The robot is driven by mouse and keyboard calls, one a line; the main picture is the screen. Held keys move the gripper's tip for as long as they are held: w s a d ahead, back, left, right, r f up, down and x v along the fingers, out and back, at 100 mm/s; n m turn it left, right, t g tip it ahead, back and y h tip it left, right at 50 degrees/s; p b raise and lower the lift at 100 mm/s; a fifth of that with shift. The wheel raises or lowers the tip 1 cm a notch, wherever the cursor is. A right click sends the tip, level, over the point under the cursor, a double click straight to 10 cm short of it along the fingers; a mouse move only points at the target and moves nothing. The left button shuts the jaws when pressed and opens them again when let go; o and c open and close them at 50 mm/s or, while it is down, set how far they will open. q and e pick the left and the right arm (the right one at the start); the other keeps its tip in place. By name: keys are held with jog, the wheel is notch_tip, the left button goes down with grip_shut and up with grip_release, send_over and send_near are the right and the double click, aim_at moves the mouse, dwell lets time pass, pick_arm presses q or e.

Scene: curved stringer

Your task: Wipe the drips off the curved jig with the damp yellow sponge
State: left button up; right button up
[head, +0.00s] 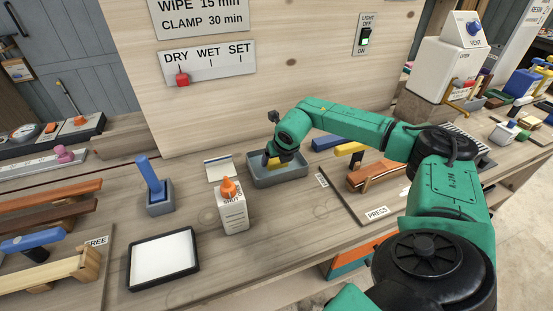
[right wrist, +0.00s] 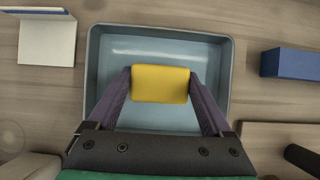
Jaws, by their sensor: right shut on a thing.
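The yellow sponge (right wrist: 160,84) is between the two fingers of my right gripper (right wrist: 160,88), which is shut on it. The right gripper (head: 278,158) is over the grey-blue tray (head: 280,182) in the head view, and the sponge's lower part is hidden there. The tray (right wrist: 160,122) surrounds the sponge in the right wrist view; whether the sponge touches its bottom I cannot tell. A wooden jig with brown strips (head: 372,176) sits on the board marked PRESS, right of the tray, partly behind my arm. Pale spots (head: 405,190) show near it. My left gripper is out of view.
A white bottle with an orange cap (head: 232,212) and a blue-handled tool in a holder (head: 152,185) stand left of the tray. A black-framed white pad (head: 162,262) lies in front. A wooden panel rises behind.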

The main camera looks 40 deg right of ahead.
aim_at(277, 159)
jog(key=shift+f+b, duration=0.3)
jog(key=shift+f, duration=0.05)
dwell(1.6)
jog(key=shift+r+p, duration=1.75)
jog(key=shift+r, duration=1.75)
